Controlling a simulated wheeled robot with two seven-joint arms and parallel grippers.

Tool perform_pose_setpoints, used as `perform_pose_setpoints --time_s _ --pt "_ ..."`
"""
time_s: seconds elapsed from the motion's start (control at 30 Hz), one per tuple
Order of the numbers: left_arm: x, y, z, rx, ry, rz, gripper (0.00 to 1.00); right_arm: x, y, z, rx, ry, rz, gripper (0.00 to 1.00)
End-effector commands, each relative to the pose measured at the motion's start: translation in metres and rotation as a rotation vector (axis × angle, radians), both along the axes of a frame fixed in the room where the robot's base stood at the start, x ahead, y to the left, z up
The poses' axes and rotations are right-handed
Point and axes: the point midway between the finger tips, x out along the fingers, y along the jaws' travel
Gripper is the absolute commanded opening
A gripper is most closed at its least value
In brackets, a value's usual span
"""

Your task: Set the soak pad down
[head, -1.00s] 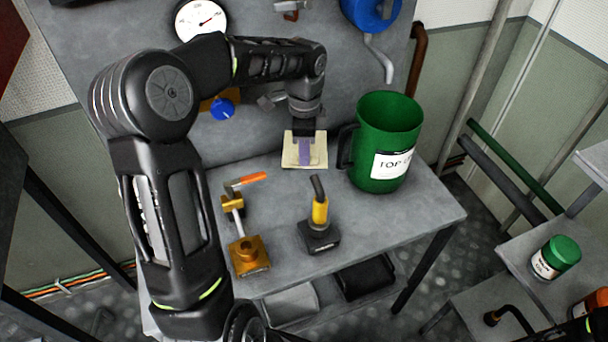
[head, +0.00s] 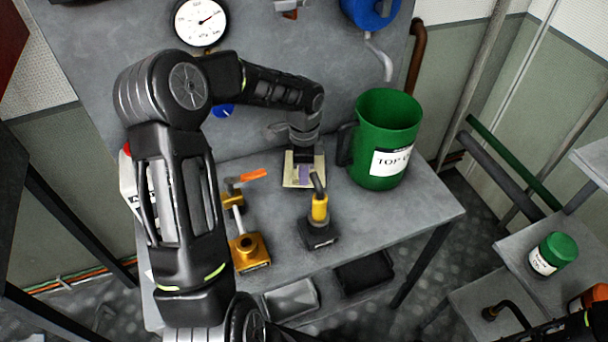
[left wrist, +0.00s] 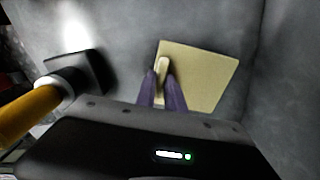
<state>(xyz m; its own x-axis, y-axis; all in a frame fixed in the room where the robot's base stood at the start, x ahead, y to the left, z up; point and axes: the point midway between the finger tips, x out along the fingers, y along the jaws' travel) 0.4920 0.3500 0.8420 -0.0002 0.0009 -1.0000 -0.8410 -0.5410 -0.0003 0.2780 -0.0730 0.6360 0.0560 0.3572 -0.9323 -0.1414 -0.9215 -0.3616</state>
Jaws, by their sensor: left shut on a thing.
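The soak pad (head: 289,182) is a flat, cream-coloured square near the back of the grey bench, left of the green jug. My left gripper (head: 304,172) reaches down over it with its purple fingers shut on it. In the left wrist view the pad (left wrist: 205,75) spreads beyond the fingertips (left wrist: 163,72), which pinch a small raised strip on it. The pad is at or just above the bench top; I cannot tell whether it touches. My right gripper is not in view; only a dark part of an arm shows at the lower right.
The green jug (head: 388,135) stands right of the pad. A yellow-handled tool on a black base (head: 319,225) stands in front, close to it. A brass valve fitting (head: 248,250) with an orange lever is at the left. The bench's right front (head: 400,215) is clear.

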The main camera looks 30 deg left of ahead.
Motion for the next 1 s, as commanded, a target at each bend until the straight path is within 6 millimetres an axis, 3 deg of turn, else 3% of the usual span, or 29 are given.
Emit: perform_pose_setpoints --time_s 0.1,0.47,0.5,0.73,1.0 --pt "0.0 0.0 -0.012 -0.001 0.002 0.0 0.0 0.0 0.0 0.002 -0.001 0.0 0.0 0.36" --pt "0.0 0.0 -0.017 -0.001 -0.001 0.0 0.0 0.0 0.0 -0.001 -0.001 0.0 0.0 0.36" --pt "0.0 0.0 -0.017 -0.001 -0.001 0.0 0.14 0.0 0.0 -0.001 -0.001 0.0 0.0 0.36" --pt "0.0 0.0 -0.016 -0.001 -0.001 0.0 0.33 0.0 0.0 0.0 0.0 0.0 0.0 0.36" --pt "0.0 0.0 -0.015 0.0 -0.001 0.0 0.35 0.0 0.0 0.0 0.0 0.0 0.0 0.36"
